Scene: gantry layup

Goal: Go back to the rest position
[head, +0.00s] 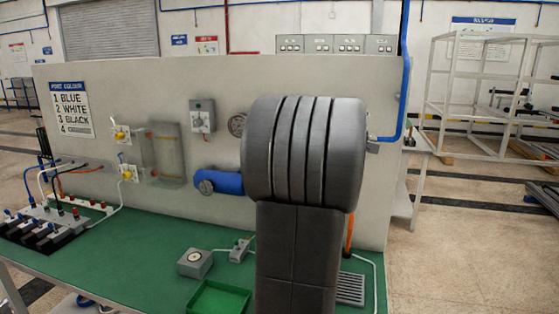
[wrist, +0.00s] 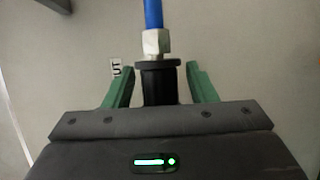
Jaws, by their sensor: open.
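My gripper (wrist: 160,84) shows in the wrist view with its two green fingers apart. A black cylindrical fitting (wrist: 160,82) stands between the fingers, with a metal nut (wrist: 155,42) and a blue hose (wrist: 153,12) leading up from it. A narrow gap shows on each side of the fitting, so the fingers do not close on it. In the head view my own arm fills the middle and hides the gripper and that part of the panel. A blue pipe (head: 405,75) runs down the panel's right edge there.
A pale upright panel (head: 220,80) backs a green bench top (head: 130,255). Open floor (head: 460,260) is to the right.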

